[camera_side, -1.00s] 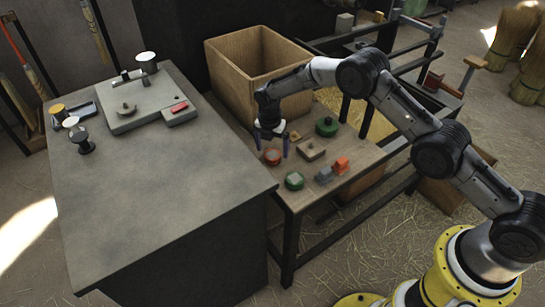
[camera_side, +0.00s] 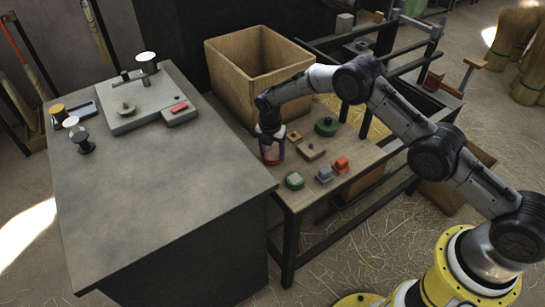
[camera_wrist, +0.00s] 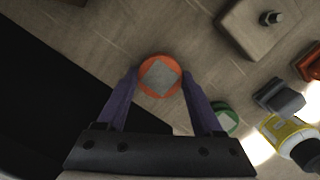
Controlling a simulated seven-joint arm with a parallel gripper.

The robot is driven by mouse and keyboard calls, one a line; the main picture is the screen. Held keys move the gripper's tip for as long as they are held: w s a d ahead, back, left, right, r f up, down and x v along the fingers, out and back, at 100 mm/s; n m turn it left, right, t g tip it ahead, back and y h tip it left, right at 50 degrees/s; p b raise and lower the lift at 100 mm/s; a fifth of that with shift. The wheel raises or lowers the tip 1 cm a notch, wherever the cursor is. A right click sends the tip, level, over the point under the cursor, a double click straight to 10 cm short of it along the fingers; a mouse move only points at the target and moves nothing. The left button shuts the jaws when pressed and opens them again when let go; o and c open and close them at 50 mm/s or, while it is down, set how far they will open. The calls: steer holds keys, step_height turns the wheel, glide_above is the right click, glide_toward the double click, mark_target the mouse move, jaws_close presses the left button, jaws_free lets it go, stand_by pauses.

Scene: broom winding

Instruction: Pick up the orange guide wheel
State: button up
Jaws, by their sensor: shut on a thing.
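The orange guide wheel is a round disc with a grey square on its top. It shows in the wrist view (camera_wrist: 147,84) between the two purple fingers, and in the side view (camera_side: 272,157) near the left edge of the wooden bench. My gripper (camera_side: 271,150) points down over it, low at the bench top. In the wrist view my gripper's fingers (camera_wrist: 160,85) stand on either side of the wheel, shut on it. I cannot tell whether the wheel touches the bench.
The wooden bench (camera_side: 318,197) also holds a green round part (camera_side: 294,181), a wooden block (camera_side: 312,150), a grey block (camera_side: 324,175), an orange block (camera_side: 341,164) and a green spool (camera_side: 326,127). A large wooden bin (camera_side: 250,62) stands behind. A dark table (camera_side: 160,205) is close left.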

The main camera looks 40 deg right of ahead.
mark_target(274, 154)
steer(key=shift+r, duration=0.1)
steer(key=shift+r, duration=0.5)
step_height(274, 154, up, 3)
steer(key=shift+s+f, duration=0.15)
steer(key=shift+f, duration=0.05)
steer(key=s+d+r, duration=0.2)
steer(key=s+r, duration=0.7)
steer(key=s, duration=0.4)
steer(key=w+d+f, duration=0.1)
steer(key=w+d, duration=0.2)
steer(key=w+d+f, duration=0.1)
steer(key=w+d, duration=0.2)
steer(key=d, duration=0.1)
steer(key=w+d+f, duration=0.1)
steer(key=w+d, duration=0.1)
steer(key=d, duration=0.1)
steer(key=shift+w+d+f, duration=0.3)
steer(key=shift+w+f, duration=0.1)
steer(key=shift+f, duration=2.65)
